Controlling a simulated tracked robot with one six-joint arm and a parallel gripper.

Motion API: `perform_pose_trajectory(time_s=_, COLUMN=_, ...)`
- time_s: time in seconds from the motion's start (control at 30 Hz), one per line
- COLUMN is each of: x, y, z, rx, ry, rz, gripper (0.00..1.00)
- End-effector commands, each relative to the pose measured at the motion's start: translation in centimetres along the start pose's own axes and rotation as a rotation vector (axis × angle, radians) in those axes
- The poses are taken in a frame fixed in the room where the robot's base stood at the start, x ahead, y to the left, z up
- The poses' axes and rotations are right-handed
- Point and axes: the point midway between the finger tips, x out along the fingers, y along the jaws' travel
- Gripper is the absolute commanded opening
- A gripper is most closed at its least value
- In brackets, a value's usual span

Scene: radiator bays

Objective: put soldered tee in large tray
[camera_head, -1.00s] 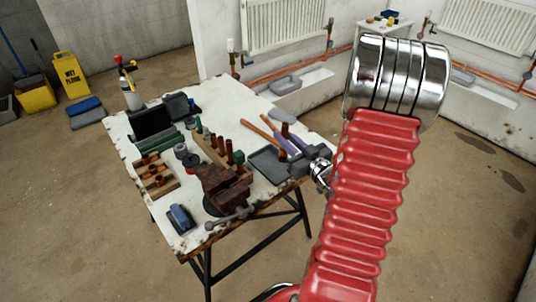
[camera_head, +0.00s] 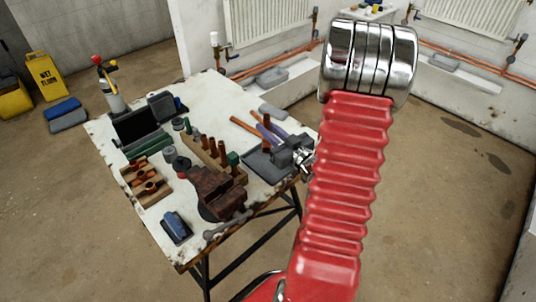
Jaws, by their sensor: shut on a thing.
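My gripper (camera_head: 277,156) is at the right side of the workbench, over or beside a dark grey tray (camera_head: 262,173). It is shut on a small copper piece (camera_head: 266,146), which looks like the soldered tee. The jaws hide part of this piece, and its exact shape is too small to tell. The tray lies flat on the bench near its right edge, and my gripper covers part of it. I cannot tell how high the copper piece is above the tray.
The bench (camera_head: 210,92) also carries a rusty vise (camera_head: 218,193), a block with several upright copper pipes (camera_head: 212,150), a wooden fitting rack (camera_head: 147,183), a blue-topped item (camera_head: 175,226) and orange-handled tools (camera_head: 244,127). A grey tray (camera_head: 272,77) rests on the wall ledge.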

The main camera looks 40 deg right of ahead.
Motion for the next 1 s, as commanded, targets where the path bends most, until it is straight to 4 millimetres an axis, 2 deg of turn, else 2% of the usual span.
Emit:
perform_pose_trajectory(time_s=0.4, x=0.0, y=0.0, z=4.6, rx=0.002, ry=-0.001, rz=0.001, gripper=0.0)
perform_pose_trajectory(time_s=0.87, x=0.0, y=0.1, z=5.1, rx=0.001, ry=0.001, rz=0.001, gripper=0.0)
perform_pose_trajectory(time_s=1.0, x=0.0, y=0.1, z=6.0, rx=0.003, ry=0.0, rz=0.001, gripper=0.0)
